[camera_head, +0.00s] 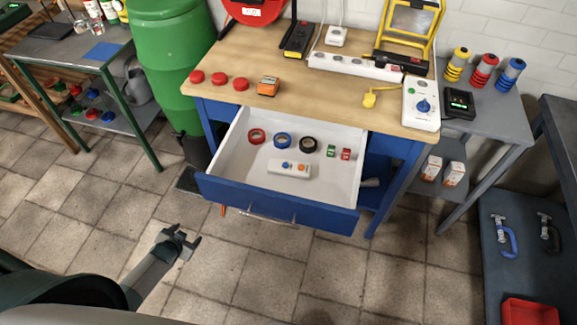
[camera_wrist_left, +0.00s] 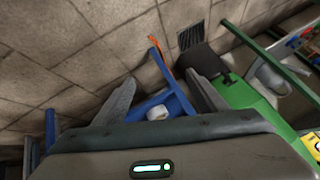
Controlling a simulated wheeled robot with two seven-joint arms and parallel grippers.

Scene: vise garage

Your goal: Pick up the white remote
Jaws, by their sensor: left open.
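The white remote (camera_head: 289,168) lies flat in the open drawer (camera_head: 334,194) of the workbench, near the drawer's front. It has blue and orange buttons. My left gripper (camera_head: 187,240) is low at the left, in front of and to the left of the drawer, apart from it and empty. In the left wrist view my left gripper (camera_wrist_left: 160,95) shows its two fingers spread wide. Between them, farther off, are blue parts and a small white thing (camera_wrist_left: 158,113) that I cannot identify for sure. My right gripper is not in view.
The wooden benchtop (camera_head: 330,105) overhangs the drawer's back. A green barrel (camera_head: 172,60) stands left. The tiled floor (camera_head: 240,275) in front is clear.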

